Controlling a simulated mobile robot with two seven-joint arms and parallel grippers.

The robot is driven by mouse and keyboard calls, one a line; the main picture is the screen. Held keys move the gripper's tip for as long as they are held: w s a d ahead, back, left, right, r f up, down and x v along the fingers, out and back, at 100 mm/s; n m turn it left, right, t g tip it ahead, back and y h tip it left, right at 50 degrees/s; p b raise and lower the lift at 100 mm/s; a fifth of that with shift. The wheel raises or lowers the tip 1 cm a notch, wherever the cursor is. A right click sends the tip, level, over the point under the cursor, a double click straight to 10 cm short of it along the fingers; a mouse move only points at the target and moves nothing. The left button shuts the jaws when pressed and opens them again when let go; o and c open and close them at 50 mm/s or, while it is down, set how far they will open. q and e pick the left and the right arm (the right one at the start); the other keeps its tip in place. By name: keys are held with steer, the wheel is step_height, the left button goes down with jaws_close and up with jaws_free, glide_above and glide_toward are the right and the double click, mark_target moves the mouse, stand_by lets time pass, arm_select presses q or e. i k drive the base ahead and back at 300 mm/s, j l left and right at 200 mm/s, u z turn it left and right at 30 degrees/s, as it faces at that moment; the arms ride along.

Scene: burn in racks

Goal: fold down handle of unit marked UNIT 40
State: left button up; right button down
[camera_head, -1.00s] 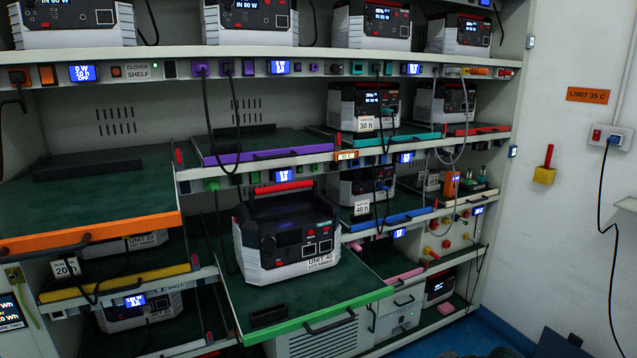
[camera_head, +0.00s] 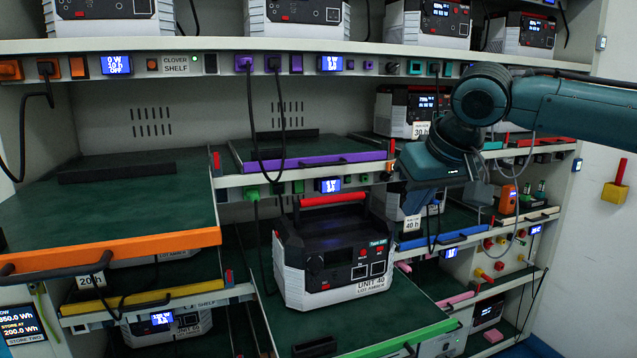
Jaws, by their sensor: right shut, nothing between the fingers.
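The unit marked UNIT 40 (camera_head: 336,268) is a white and black power unit standing on a pulled-out shelf with a green front edge (camera_head: 405,338). Its handle with a red grip (camera_head: 333,199) stands up above the unit's top. My right gripper (camera_head: 400,172) is in the head view, at the end of the teal arm coming in from the right. It is shut and empty, to the right of and a little above the handle, apart from it in the picture. Its fingertips are dark and hard to make out. My left gripper is not in view.
An orange-edged shelf (camera_head: 120,245) sticks out empty at the left. A purple-edged shelf (camera_head: 310,160) lies above and behind the unit. A black cable (camera_head: 250,120) hangs near it. More units (camera_head: 430,22) stand on the top shelf. A blue-edged shelf (camera_head: 440,237) is at the right.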

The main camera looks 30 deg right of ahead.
mark_target(365, 196)
steer(key=i+l, duration=0.1)
steer(key=i, duration=0.45)
steer(key=i+l, duration=0.1)
steer(key=i, duration=0.45)
